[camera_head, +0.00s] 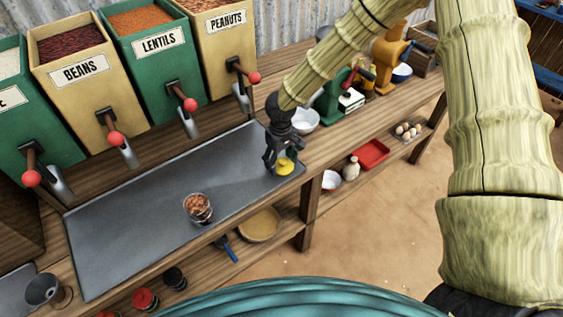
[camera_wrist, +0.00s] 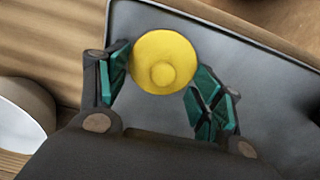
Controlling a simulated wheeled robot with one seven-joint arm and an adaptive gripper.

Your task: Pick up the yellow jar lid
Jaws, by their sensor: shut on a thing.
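The yellow jar lid (camera_head: 286,166) is at the right end of the grey metal tray, at my gripper's tips. In the wrist view the lid (camera_wrist: 164,62) is a round yellow disc with a small knob in its middle. My gripper (camera_head: 279,165) reaches down over the tray's right end, its fingers on either side of the lid. In the wrist view the two green-padded fingers (camera_wrist: 160,85) flank the lid, and the gripper is shut on it. I cannot tell whether the lid still touches the tray.
The grey tray (camera_head: 130,240) is mostly bare. A glass jar (camera_head: 198,208) of brown pieces stands on it. Bean and lentil dispensers with red-knobbed levers (camera_head: 116,138) line the back. A white bowl (camera_head: 305,120) stands right of my gripper; a lower shelf holds a tan bowl (camera_head: 260,224).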

